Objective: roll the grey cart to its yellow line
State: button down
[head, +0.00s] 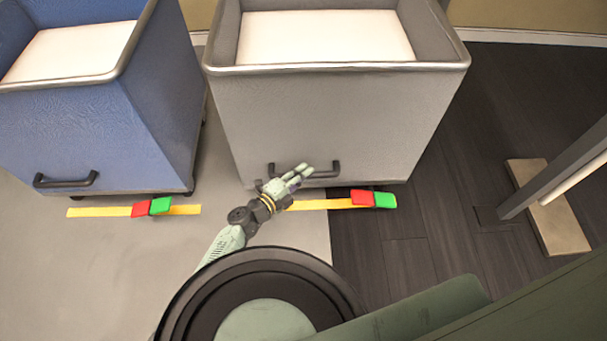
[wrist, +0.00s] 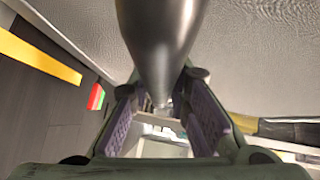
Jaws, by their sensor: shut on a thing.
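The grey cart (head: 330,115) stands in the middle of the head view, with a dark bar handle (head: 325,172) low on its front. My gripper (head: 299,174) is at the left part of this handle and shut on it. In the wrist view the handle (wrist: 160,40) runs as a thick dark bar toward the two finger pads. The yellow line (head: 318,204) lies on the floor just in front of the cart's lower edge, with a narrow strip of floor seen between them. My wrist hides the line's left end. The line also shows in the wrist view (wrist: 40,57).
A red block (head: 362,198) and a green block (head: 385,200) sit at the line's right end. A blue cart (head: 100,120) stands close on the left, with its own yellow line (head: 100,212). A post on a wooden base (head: 555,225) stands right. Dark floor between is clear.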

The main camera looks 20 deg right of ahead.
jog(key=shift+a, duration=0.1)
jog(key=c, duration=1.8)
grip_release()
jog(key=v, duration=1.2)
